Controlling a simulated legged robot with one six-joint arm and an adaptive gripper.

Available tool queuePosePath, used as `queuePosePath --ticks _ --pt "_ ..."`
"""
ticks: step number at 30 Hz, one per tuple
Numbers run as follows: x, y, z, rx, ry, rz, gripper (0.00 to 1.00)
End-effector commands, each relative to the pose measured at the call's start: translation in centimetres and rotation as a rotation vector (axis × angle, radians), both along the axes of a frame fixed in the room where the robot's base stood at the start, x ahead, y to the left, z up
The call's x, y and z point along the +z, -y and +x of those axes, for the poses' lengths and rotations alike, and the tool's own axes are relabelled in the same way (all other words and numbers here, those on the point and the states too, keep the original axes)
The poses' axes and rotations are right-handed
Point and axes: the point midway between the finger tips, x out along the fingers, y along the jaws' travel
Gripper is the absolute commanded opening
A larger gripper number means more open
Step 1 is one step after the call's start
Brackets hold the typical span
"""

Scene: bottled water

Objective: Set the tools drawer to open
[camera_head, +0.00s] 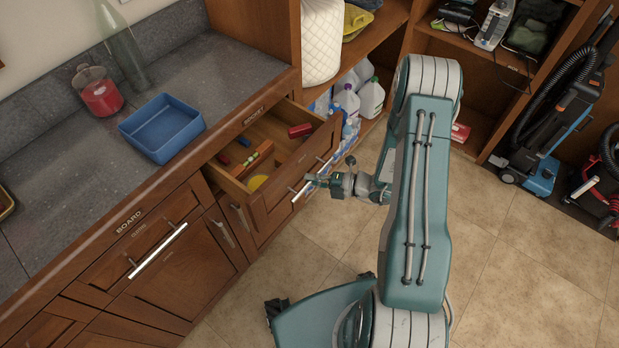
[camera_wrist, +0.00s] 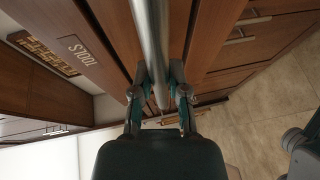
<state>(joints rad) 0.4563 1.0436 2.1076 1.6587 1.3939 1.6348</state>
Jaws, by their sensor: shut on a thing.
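The tools drawer (camera_head: 268,212) stands pulled out from the cabinet under the counter in the head view, its inside exposed. Several items lie in it, among them a red item (camera_head: 300,130), a wooden item with red (camera_head: 252,158) and a yellow item (camera_head: 257,182). My gripper (camera_head: 310,181) is at the metal bar handle on the drawer front. In the wrist view my gripper (camera_wrist: 160,92) is shut on the handle (camera_wrist: 149,30), with a finger on either side of the bar. A label reading TOOLS (camera_wrist: 76,50) shows beside it.
A blue tray (camera_head: 160,128), a red-filled jar (camera_head: 100,97) and a clear bottle (camera_head: 122,50) stand on the counter. A closed drawer with a bar handle (camera_head: 158,250) is at left. Shelves with bottles and a vacuum cleaner (camera_head: 535,165) are at right. Tiled floor (camera_head: 510,250) is clear.

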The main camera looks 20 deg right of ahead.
Motion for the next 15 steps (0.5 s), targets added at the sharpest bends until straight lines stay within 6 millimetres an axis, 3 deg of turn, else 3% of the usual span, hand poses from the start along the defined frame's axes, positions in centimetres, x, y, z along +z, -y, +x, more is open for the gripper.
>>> queuePosePath --ticks 9,15 --pt "-0.3 4.0 -5.5 -0.007 -0.011 -0.004 0.0" --pt "-0.3 5.7 -8.0 -0.005 -0.01 -0.005 0.0"
